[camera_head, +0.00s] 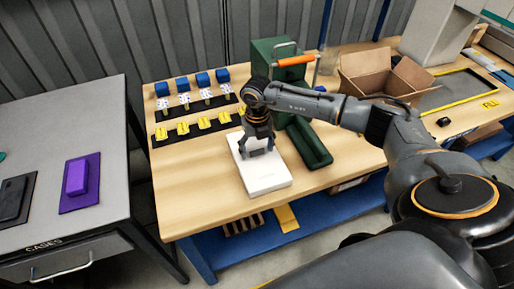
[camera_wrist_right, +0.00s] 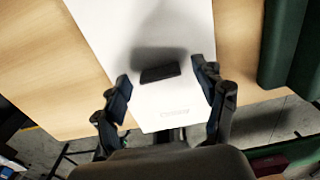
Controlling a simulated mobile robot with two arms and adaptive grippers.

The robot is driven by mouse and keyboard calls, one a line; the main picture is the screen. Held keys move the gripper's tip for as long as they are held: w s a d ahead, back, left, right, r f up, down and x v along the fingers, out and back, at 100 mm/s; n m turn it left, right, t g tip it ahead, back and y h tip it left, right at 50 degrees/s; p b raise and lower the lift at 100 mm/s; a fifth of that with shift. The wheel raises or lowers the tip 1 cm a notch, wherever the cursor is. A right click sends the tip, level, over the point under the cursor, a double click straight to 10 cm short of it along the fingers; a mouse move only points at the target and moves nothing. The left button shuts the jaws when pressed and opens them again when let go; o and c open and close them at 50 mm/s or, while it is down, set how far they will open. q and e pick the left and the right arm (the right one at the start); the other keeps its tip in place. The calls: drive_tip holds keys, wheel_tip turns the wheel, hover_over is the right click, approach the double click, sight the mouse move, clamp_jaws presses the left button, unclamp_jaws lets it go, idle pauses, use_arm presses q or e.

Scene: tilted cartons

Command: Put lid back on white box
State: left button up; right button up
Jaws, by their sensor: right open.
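A flat white box (camera_head: 264,178) lies on the wooden workbench, its long side running toward the front edge. My right gripper (camera_head: 258,151) is over its top, pointing down. In the right wrist view the white top (camera_wrist_right: 150,35) lies between and beyond the open fingers of my right gripper (camera_wrist_right: 162,78). A small dark block (camera_wrist_right: 160,73) shows on the white surface between the fingertips, with a soft shadow above it. The fingers appear apart from it. I cannot tell whether the white top is a separate lid. My left gripper is not in view.
An open carton (camera_head: 385,76) is at the back right. Black strips (camera_head: 191,127) with yellow parts lie behind left. A grey table (camera_head: 60,135) stands apart at left.

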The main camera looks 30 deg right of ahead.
wheel_tip(320, 180, up, 19)
drive_tip(key=p, duration=0.4)
idle(0.5)
idle(0.4)
